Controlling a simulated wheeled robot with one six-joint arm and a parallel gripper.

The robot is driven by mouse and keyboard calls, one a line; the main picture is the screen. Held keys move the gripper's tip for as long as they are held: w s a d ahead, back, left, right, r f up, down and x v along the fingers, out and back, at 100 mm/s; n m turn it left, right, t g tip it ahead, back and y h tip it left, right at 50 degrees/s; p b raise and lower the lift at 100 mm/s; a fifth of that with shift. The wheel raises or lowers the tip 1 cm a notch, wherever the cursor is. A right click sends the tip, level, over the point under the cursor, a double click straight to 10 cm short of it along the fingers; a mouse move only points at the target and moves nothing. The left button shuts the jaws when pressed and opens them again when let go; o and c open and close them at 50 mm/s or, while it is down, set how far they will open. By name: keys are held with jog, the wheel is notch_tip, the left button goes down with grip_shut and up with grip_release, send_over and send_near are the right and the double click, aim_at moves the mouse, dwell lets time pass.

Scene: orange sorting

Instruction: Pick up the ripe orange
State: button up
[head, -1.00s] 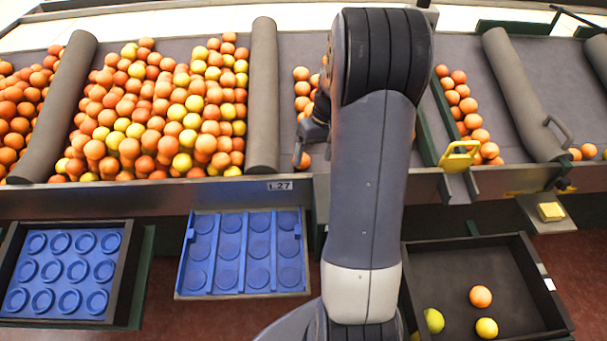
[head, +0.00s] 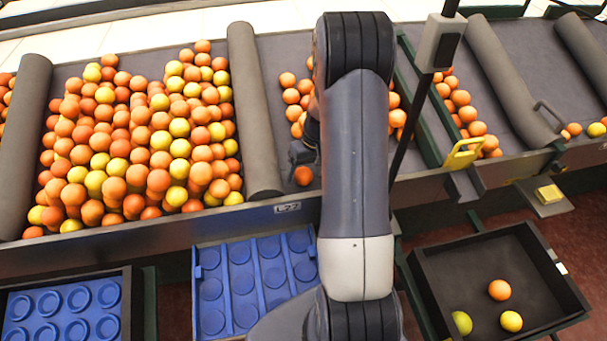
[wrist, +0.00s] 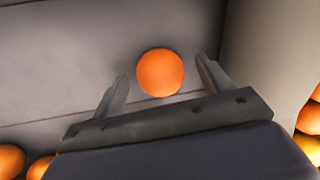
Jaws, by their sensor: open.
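A ripe orange (wrist: 161,73) lies on the grey surface in the wrist view, between and slightly beyond the fingertips of my gripper (wrist: 162,80). The fingers are open on both sides of it and do not appear to touch it. In the head view, that orange (head: 303,175) sits near the front edge of the lane, just below my gripper (head: 301,158). My arm hides part of the lane and much of the gripper there.
Several oranges (head: 296,97) lie farther up the same lane. A grey padded divider (head: 253,110) separates it from a mixed orange and yellow pile (head: 140,140). A blue tray (head: 212,318) and a black bin (head: 450,270) with three fruits stand below.

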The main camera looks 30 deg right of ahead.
jog(key=shift+f, duration=0.25)
jog(key=shift+c, duration=0.4)
jog(key=c, duration=1)
jog(key=shift+r, duration=0.1)
